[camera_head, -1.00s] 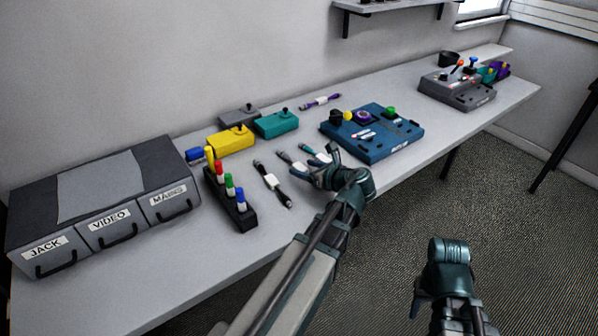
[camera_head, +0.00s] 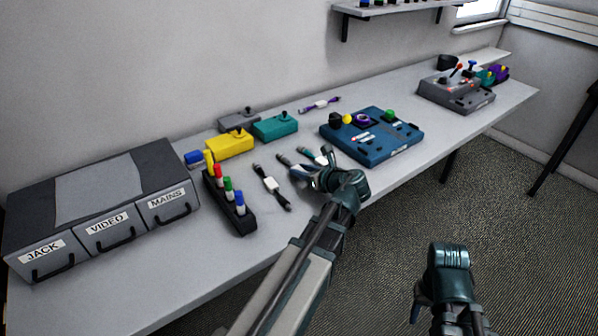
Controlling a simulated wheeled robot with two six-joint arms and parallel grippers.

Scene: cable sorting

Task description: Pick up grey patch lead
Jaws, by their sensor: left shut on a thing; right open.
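Several short leads lie on the bench. A lead with a grey plug end (camera_head: 284,159) and a pale label runs under my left gripper (camera_head: 312,177); it looks like the grey patch lead. My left gripper is shut on it at bench height, with its fingers hiding the near part. A teal-ended lead (camera_head: 305,151) lies close beside the fingers on the far side. A black lead (camera_head: 270,184) with a white label lies to the left, apart from the gripper. My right gripper (camera_head: 418,304) is open and empty, off the bench's front edge; its fingers are only partly visible.
A black rack of coloured pegs (camera_head: 233,211) and a drawer unit (camera_head: 105,208) labelled JACK, VIDEO and MAINS stand left. A blue control box (camera_head: 372,140) is close right of my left gripper. Yellow (camera_head: 229,146) and teal boxes (camera_head: 275,127) and a purple lead (camera_head: 320,104) lie behind.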

